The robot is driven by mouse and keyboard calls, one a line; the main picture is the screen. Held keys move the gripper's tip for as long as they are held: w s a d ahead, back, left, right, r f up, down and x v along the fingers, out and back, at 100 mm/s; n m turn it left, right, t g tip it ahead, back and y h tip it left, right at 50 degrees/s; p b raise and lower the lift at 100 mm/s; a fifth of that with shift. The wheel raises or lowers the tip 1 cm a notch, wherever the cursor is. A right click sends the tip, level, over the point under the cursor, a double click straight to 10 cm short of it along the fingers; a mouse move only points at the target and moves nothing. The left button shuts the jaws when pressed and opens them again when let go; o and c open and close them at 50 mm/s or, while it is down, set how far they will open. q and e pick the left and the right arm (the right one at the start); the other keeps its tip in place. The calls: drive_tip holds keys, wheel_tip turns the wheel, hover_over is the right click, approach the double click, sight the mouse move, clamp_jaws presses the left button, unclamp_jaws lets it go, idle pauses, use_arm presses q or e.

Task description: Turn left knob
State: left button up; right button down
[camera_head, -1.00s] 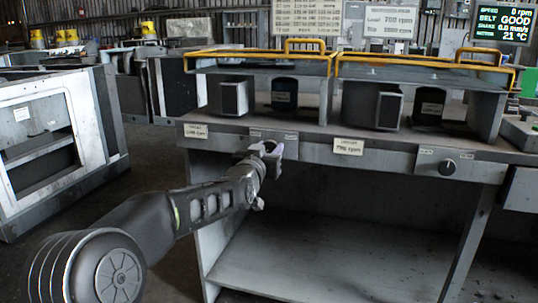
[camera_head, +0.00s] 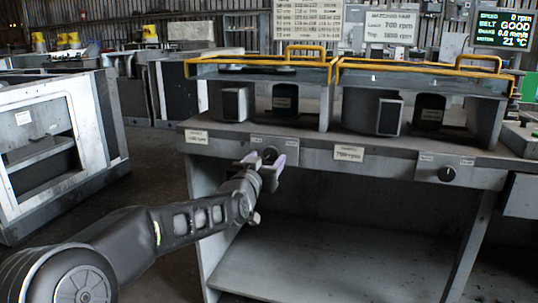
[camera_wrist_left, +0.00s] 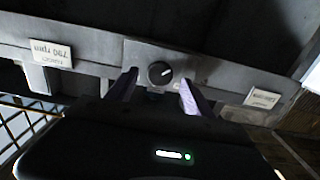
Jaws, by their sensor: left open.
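The left knob (camera_wrist_left: 160,73) is a round black dial with a light pointer mark, set on a grey plate on the bench's front panel. In the head view the left knob (camera_head: 270,154) shows just behind my fingertips. My left gripper (camera_head: 264,163) is open and empty, pointing at the panel. In the left wrist view its two fingers (camera_wrist_left: 159,90) stand to either side of the knob, with gaps between them and it. The fingertips appear short of the knob, not touching it. My right gripper is out of view.
A second black knob (camera_head: 446,174) sits on the same bench (camera_head: 330,157) to the right. Yellow rails (camera_head: 420,70) run above it. Small label cards flank the knobs. A grey cabinet (camera_head: 60,140) stands at left. A screen (camera_head: 504,29) reads 0 rpm.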

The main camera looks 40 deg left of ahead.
use_arm(q)
drive_tip(key=p+v, duration=0.1)
drive_tip(key=v, duration=0.3)
drive_tip(key=shift+s+d, duration=0.1)
drive_tip(key=shift+s, duration=0.15)
